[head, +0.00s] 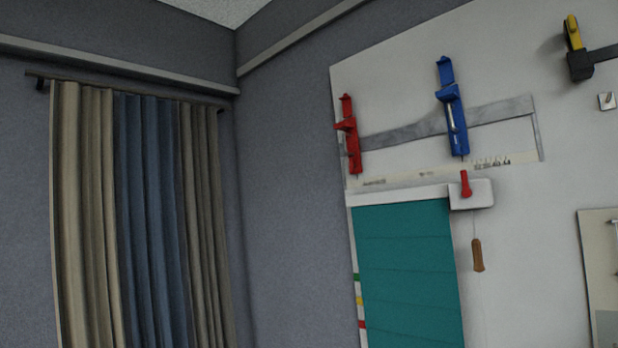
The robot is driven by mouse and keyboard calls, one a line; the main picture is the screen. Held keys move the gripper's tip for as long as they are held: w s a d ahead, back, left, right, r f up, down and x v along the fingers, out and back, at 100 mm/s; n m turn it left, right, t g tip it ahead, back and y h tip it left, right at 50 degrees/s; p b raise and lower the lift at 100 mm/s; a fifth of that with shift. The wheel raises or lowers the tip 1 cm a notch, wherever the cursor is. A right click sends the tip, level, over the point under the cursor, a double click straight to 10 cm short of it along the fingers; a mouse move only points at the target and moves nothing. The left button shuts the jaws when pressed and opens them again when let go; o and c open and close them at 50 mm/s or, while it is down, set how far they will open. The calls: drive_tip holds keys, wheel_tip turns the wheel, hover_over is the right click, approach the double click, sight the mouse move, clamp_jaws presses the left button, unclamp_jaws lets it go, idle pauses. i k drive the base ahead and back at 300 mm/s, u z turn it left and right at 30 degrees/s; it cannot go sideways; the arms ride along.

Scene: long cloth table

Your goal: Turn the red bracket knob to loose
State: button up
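A red bracket (352,150) is fixed upright near the left edge of the white wall panel. A red part juts to the left from its upper half; I cannot tell whether this is its knob or how it is set. A taller blue bracket (454,105) is to its right. A small red lever (466,183) stands upright on a white plate at the top right corner of a teal blind. My gripper is not in view, so its distance from the red bracket cannot be told.
The white panel (540,210) carries a grey strip (400,137), a teal blind (405,260), a hanging wooden pull (478,255) and a yellow-and-black bracket (577,50). Beige and blue curtains (145,200) hang at left. The cloth table is not in view.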

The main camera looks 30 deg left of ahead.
sight(350, 161)
drive_tip(key=u, duration=0.2)
drive_tip(key=i, duration=0.85)
drive_tip(key=u, duration=0.25)
drive_tip(key=k, duration=0.55)
drive_tip(key=u, duration=0.75)
drive_tip(key=i, duration=1.65)
drive_tip(key=z, duration=0.55)
